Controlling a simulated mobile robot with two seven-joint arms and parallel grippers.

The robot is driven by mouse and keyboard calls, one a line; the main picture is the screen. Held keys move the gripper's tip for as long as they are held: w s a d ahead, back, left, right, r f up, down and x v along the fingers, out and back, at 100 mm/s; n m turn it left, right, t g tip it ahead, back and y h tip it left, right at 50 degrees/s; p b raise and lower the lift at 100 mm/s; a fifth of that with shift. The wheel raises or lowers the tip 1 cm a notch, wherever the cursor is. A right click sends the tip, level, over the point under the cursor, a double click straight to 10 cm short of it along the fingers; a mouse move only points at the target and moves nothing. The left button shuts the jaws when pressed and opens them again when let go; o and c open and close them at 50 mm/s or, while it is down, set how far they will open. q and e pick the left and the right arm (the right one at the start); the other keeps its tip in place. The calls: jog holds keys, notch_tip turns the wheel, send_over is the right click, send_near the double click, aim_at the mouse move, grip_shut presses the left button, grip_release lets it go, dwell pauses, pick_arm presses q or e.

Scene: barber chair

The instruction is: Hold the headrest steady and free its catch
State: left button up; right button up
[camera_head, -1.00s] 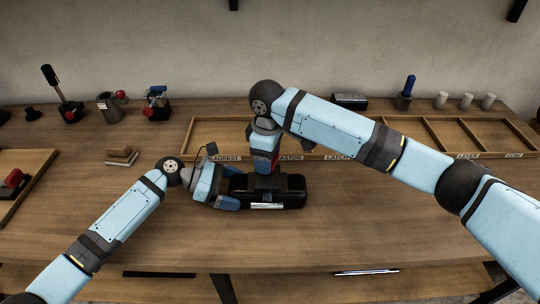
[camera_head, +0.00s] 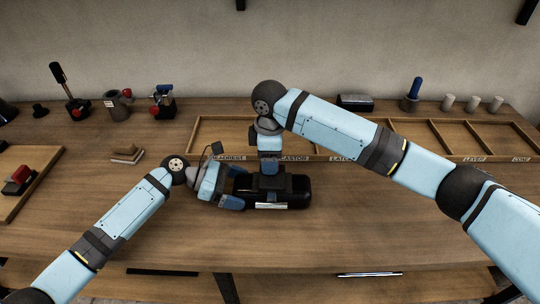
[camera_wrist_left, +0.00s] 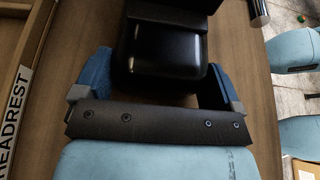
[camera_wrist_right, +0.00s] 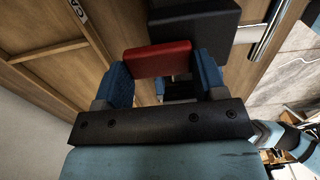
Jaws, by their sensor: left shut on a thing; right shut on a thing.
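The black headrest (camera_head: 292,196) lies on the bench with a pale strip along its near side. My left gripper (camera_head: 240,187) is shut on its left end. In the left wrist view the rounded black end of the headrest (camera_wrist_left: 165,65) sits between the blue fingers. My right gripper (camera_head: 270,168) points down over the middle of the headrest. In the right wrist view its fingers are shut on a red block, apparently the catch (camera_wrist_right: 160,58). In the head view my right gripper hides this red part.
A shallow wooden tray with labelled compartments (camera_head: 430,157) lies behind the headrest. Wooden blocks (camera_head: 126,153) and a board with a red-and-black thing (camera_head: 20,178) are at left. Clamps, a cup and several pale cylinders (camera_head: 473,103) line the back. The bench front is clear.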

jog(key=o, duration=0.9)
notch_tip(320, 180, up, 12)
pick_arm(q)
jog(key=o, duration=1.1)
jog(key=shift+a, duration=0.1)
